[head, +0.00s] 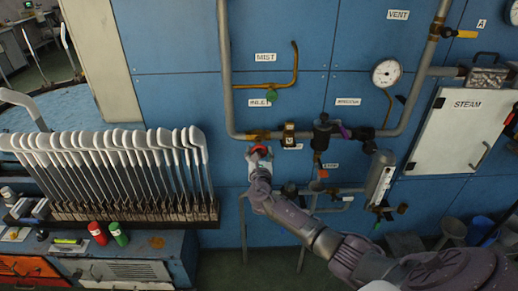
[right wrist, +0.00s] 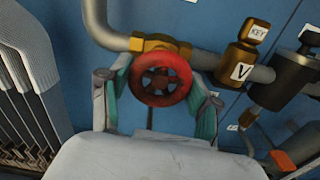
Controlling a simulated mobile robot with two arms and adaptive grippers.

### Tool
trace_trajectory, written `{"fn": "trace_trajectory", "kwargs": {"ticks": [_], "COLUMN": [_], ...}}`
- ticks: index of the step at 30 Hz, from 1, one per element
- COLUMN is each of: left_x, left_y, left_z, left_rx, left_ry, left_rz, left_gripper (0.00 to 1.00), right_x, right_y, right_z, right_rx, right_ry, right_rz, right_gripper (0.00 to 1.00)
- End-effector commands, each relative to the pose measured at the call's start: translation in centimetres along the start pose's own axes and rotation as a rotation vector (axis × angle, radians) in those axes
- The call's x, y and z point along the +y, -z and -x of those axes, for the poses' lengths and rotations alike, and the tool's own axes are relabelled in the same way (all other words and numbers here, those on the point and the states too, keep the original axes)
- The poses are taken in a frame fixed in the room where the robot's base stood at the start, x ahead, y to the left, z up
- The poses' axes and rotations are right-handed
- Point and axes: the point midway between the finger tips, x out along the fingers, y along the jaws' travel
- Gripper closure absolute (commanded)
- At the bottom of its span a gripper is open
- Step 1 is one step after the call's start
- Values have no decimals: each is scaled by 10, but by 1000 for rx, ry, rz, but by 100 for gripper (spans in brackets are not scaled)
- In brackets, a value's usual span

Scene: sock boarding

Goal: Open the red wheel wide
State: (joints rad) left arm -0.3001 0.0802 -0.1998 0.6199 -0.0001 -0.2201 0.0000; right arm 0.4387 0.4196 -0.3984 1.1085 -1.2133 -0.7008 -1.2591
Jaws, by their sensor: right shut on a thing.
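The red wheel (right wrist: 161,79) is a small spoked handwheel on a brass valve (right wrist: 150,44) in the grey pipe. In the head view the red wheel (head: 258,150) shows just above my right gripper (head: 259,163), partly covered by it. In the right wrist view my right gripper (right wrist: 159,103) has one finger on each side of the wheel, shut on its rim. The wheel faces the wrist camera and its spokes are visible. My left gripper is not in view.
A rack of white sock boards (head: 115,146) stands to the left of the wheel. A brass block marked V (right wrist: 240,68) and a dark valve body (head: 322,132) sit to its right. A green knob (head: 272,95) is above. Red and green bottles (head: 97,232) stand on the cabinet.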

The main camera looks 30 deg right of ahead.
Motion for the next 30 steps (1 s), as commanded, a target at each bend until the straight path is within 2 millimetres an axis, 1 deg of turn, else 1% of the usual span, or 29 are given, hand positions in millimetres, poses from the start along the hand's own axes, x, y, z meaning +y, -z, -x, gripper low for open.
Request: {"fn": "trace_trajectory", "kwargs": {"ticks": [1, 18, 24, 30], "left_x": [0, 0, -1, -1], "left_y": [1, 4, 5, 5], "left_z": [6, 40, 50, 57], "left_rx": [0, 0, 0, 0], "left_ry": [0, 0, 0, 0], "left_rz": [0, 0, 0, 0], "left_gripper": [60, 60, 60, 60], "right_x": [0, -1, -1, -1], "right_y": [0, 0, 0, 2], "right_z": [1, 1, 1, 2], "right_rx": [5, 6, 5, 6], "right_ry": [-1, -2, -2, -4], "right_rz": [49, 589, 753, 880], "right_gripper": [73, 73, 73, 73]}}
